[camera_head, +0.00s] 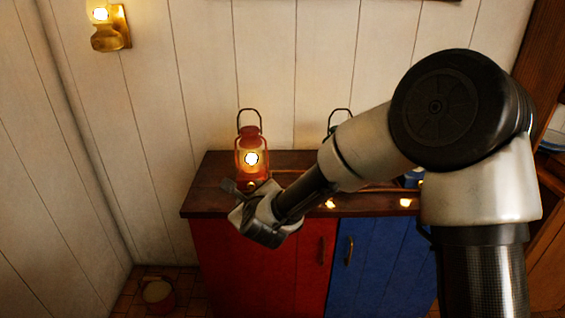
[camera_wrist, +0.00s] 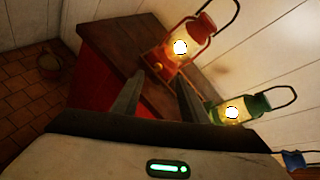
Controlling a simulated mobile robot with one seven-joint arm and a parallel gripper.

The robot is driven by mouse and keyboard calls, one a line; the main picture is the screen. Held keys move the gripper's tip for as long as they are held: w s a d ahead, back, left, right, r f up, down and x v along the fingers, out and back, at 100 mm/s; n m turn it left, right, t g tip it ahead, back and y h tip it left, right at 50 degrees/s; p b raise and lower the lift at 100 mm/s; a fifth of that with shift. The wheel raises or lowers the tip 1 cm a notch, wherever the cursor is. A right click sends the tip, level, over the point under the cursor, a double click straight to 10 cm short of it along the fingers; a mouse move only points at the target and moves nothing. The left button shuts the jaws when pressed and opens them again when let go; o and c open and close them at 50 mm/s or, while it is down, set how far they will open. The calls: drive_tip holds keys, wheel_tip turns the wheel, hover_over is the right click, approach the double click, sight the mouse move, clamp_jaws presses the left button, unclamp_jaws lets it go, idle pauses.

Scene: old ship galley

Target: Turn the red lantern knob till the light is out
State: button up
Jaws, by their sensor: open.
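The red lantern (camera_head: 250,143) stands upright on the dark wooden counter at its left part, and its light is on. In the wrist view the lit red lantern (camera_wrist: 193,35) is ahead of my gripper, slightly right of centre. A small brass-coloured knob (camera_wrist: 158,67) shows low on its front. My gripper (camera_head: 243,184) is just in front of the lantern's base in the head view. In the wrist view my gripper's fingers (camera_wrist: 160,76) are apart and empty, with the knob showing between and just beyond their tips. I cannot tell whether they touch it.
A lit green lantern (camera_wrist: 234,108) stands to the right, mostly hidden by my arm in the head view. A blue lantern (camera_wrist: 296,159) is partly seen beyond it. The counter (camera_head: 205,190) sits against a plank wall. A bucket (camera_head: 158,292) is on the floor at left.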

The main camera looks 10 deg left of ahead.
wheel_tip(320, 180, down, 4)
drive_tip(key=a+r+m+t+h+p, duration=0.1)
drive_tip(key=a+m+h+p, duration=0.1)
drive_tip(key=m, duration=0.8)
approach(251, 187)
drive_tip(key=x, duration=0.7)
drive_tip(key=shift+w+a+b, duration=0.15)
drive_tip(key=shift+w+b, duration=0.05)
drive_tip(key=shift+b, duration=0.15)
clamp_jaws()
drive_tip(key=shift+f+h, duration=0.1)
drive_tip(key=shift+h, duration=0.2)
